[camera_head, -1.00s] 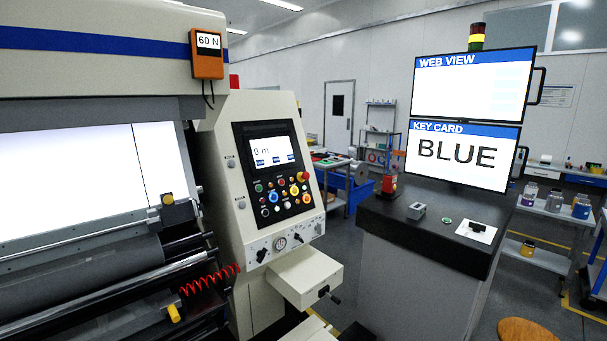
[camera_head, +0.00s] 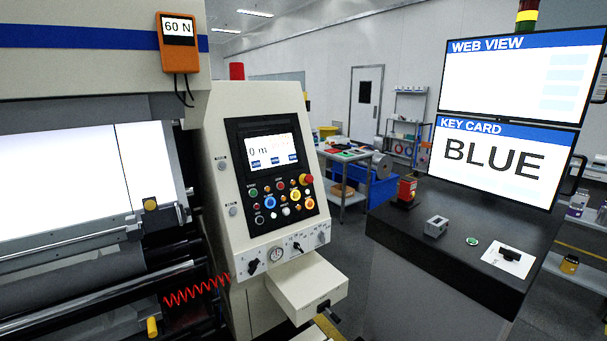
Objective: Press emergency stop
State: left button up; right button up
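The machine's control panel (camera_head: 275,180) faces me near the middle of the view. A red mushroom-shaped button (camera_head: 306,179) with yellow around its base, which looks like the emergency stop, sits at the right edge of the button field. Several smaller coloured buttons lie to its left and below it, including a blue-ringed one (camera_head: 270,202) and an orange-yellow one (camera_head: 296,195). Nothing covers the red button. Neither of my grippers shows in the view.
A beige box (camera_head: 306,285) with a handle juts out below the panel. Rollers and a red coiled cable (camera_head: 196,293) are at left. A dark counter (camera_head: 440,245) stands at right under two screens, the lower (camera_head: 497,160) reading "BLUE". Open floor lies between machine and counter.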

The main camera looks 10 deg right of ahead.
aim_at(309, 180)
jog(key=i+l+u, duration=0.2)
jog(key=l, duration=0.2)
jog(key=i+l+u, duration=0.2)
jog(key=l, duration=0.2)
jog(key=i+l+u, duration=0.15)
jog(key=l, duration=0.3)
jog(key=l+u, duration=0.2)
jog(key=l, duration=0.25)
jog(key=i+l+u, duration=0.2)
jog(key=l, duration=0.3)
jog(key=k, duration=0.05)
